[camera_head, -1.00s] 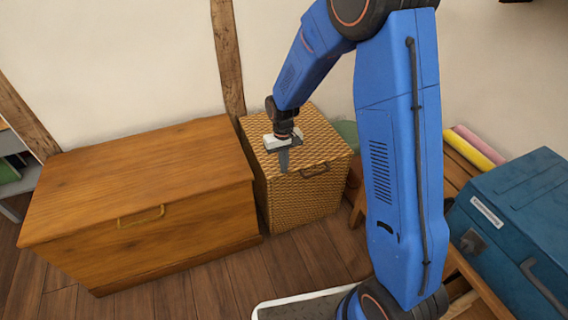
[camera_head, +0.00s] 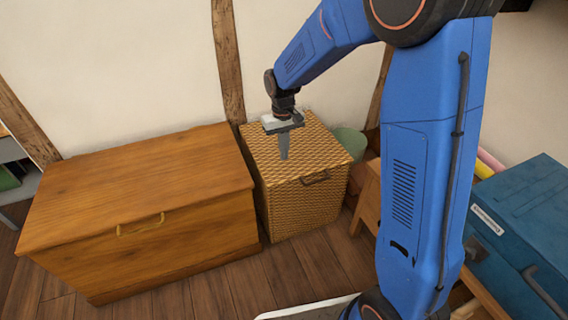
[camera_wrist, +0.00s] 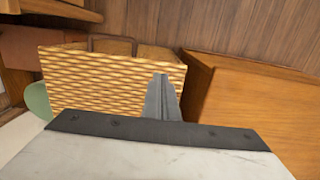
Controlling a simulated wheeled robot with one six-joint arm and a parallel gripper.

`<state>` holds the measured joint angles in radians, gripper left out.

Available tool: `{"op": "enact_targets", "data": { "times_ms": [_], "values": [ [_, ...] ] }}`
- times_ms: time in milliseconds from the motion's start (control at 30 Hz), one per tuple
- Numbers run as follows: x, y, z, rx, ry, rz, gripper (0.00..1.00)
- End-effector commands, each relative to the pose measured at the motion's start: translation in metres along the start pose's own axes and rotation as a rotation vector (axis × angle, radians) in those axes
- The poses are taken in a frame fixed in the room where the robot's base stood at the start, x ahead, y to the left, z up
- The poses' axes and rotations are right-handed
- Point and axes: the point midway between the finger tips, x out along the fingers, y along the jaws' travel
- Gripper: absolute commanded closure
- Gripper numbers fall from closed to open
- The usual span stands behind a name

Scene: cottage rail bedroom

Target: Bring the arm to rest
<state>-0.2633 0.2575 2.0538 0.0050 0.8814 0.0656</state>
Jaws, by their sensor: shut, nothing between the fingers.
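My gripper (camera_head: 284,154) is shut and empty, with its fingers together pointing down. In the head view it shows in front of the lid of the woven basket (camera_head: 322,209); I cannot tell its exact height above the lid. In the wrist view the shut fingers (camera_wrist: 162,80) stand out against the basket (camera_wrist: 100,85). My blue arm reaches in from the right and bends down to the gripper.
A wooden chest (camera_head: 150,242) stands left of the basket. A blue toolbox (camera_head: 525,235) lies at the right on a wooden bench. A green round object (camera_head: 349,143) is behind the basket. Plank floor (camera_head: 245,280) is bare in front.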

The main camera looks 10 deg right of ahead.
Motion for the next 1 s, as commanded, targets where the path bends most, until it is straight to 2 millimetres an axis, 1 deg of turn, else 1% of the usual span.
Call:
{"op": "enact_targets", "data": {
  "times_ms": [33,100,200,433,567,667,800,1000],
  "values": [
    [-0.008,0.0,0.0,0.0,0.002,0.0,1.0],
    [-0.016,0.0,0.0,0.0,0.002,0.0,1.0],
    [-0.024,0.0,0.001,0.0,0.001,0.0,1.0],
    [-0.03,0.0,0.002,0.001,0.002,0.0,1.0],
    [-0.041,0.005,0.011,0.006,0.017,-0.001,1.0],
    [-0.057,0.013,0.026,0.016,0.04,-0.003,1.0],
    [-0.083,0.027,0.057,0.032,0.082,-0.005,1.0],
    [-0.114,0.043,0.102,0.057,0.141,-0.005,1.0]
  ]
}}
